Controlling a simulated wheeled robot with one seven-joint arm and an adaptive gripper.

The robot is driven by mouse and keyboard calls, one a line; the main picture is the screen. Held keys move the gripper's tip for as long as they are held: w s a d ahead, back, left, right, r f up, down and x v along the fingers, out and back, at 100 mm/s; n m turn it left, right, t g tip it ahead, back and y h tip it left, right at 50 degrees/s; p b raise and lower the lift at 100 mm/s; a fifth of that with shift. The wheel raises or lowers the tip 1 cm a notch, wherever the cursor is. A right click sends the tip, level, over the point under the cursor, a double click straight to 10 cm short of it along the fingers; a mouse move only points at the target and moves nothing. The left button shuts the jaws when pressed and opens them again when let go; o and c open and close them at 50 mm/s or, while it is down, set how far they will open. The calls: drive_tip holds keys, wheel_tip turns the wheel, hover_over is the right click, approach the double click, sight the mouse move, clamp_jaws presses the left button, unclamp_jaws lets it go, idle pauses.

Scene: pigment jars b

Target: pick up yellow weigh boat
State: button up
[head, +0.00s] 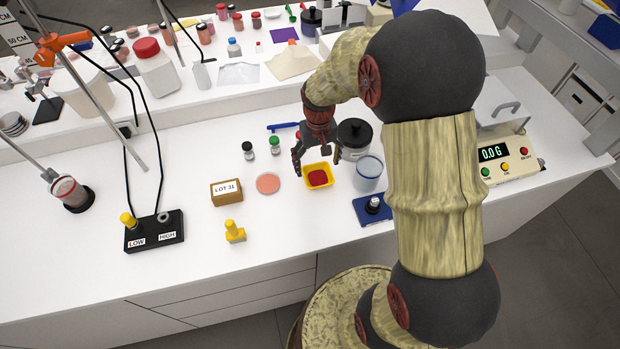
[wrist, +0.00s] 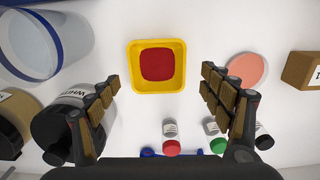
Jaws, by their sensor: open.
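The yellow weigh boat (head: 318,184) is a small square dish with red powder in it, on the white bench top in the head view. In the wrist view the weigh boat (wrist: 157,88) lies upper middle, flat, with its yellow rim all round the red. My gripper (head: 316,158) is above and just behind the boat in the head view. In the wrist view my gripper (wrist: 162,88) is open and empty, its fingers spread to either side of the boat and apart from it. The exact height above the boat is hard to tell.
A clear beaker (head: 368,172) and black-lidded jar (head: 354,137) stand right of the boat. A pink disc (head: 268,184) lies left, beside a LOT 31 box (head: 227,192). Small bottles (head: 274,145) stand behind. The bench in front of the boat is clear.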

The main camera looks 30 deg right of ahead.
sight(318, 178)
drive_tip(key=f, duration=0.3)
drive_tip(key=f+b, duration=0.1)
drive_tip(key=f, duration=0.1)
drive_tip(key=shift+w+d+f, duration=0.1)
drive_tip(key=shift+d+f, duration=0.1)
drive_tip(key=shift+f, duration=0.2)
drive_tip(key=c, duration=0.3)
drive_tip(key=c, duration=0.6)
drive_tip(key=shift+r, duration=0.1)
